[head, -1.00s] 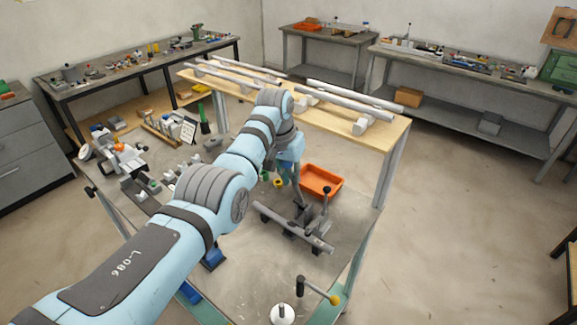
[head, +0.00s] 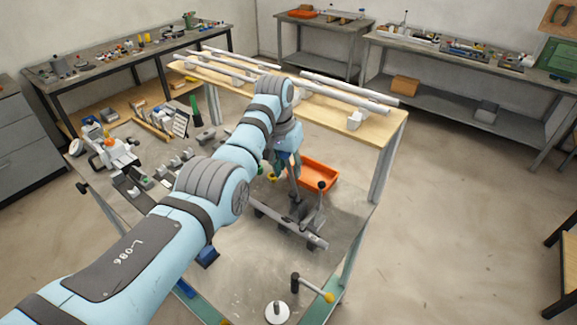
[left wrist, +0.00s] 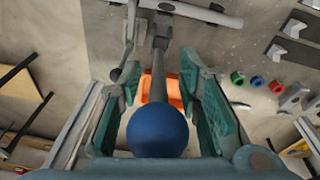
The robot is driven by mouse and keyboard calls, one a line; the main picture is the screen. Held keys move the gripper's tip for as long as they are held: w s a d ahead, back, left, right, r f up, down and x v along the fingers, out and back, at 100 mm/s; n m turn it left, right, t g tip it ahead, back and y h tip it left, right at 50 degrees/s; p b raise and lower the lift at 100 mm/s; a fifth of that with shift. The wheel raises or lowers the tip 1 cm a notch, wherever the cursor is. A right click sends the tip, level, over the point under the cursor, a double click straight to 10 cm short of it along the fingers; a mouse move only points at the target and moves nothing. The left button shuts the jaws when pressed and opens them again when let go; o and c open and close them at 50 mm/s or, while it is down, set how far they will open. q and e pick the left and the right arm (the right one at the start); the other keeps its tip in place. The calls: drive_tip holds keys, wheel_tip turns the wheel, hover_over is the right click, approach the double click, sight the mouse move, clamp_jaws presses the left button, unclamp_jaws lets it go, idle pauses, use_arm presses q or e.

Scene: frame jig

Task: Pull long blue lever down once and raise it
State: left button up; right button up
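In the left wrist view the blue ball knob (left wrist: 157,130) sits close to my palm, between the two fingers of my left gripper (left wrist: 160,75). Its long grey shaft (left wrist: 160,75) runs away from me to the frame jig (left wrist: 202,13). The fingers stand on both sides of knob and shaft, apparently with narrow gaps. In the head view my left gripper (head: 288,168) is over the back of the jig (head: 290,228), and my wrist hides the blue knob. A shorter lever with a black knob (head: 321,186) stands upright beside it. My right gripper is not in view.
An orange tray (head: 318,174) lies behind the jig. A wooden shelf with long profiles (head: 380,124) rises behind the table. A black-and-yellow handle (head: 312,287) and a white round piece (head: 277,312) are near the front. Small blocks and clamps (head: 130,185) lie to the left.

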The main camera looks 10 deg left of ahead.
use_arm(q)
drive_tip(key=shift+r, duration=0.35)
drive_tip(key=r, duration=0.3)
drive_tip(key=s+r, duration=0.1)
drive_tip(key=r, duration=0.3)
drive_tip(key=s+a+r, duration=0.1)
drive_tip(key=r, duration=0.3)
drive_tip(key=shift+r, duration=0.1)
drive_tip(key=shift+w, duration=0.1)
